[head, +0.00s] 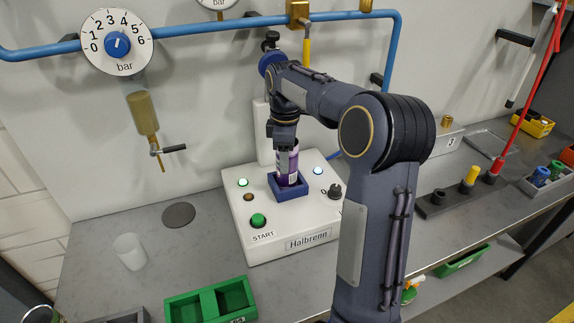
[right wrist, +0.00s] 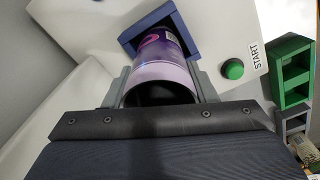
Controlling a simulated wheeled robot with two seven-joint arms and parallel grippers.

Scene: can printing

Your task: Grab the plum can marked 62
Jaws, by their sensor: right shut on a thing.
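The plum can (head: 288,167) stands in the blue square holder (head: 289,188) on top of the white Halbrenn machine (head: 248,226). My right gripper (head: 285,141) reaches down over it from above. In the right wrist view the can (right wrist: 161,68) sits between the two fingers of my right gripper (right wrist: 163,88), which is shut on it. Its lower end is inside the blue holder (right wrist: 127,42) there. The number on the can cannot be read. My left gripper is not in view.
The green START button (head: 258,220) is left of the holder. A translucent cup (head: 130,251) and a dark disc (head: 179,215) lie left of the machine. A green divided bin (head: 211,302) stands in front. Blue pipes (head: 220,27) and a pressure dial (head: 117,42) are on the wall.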

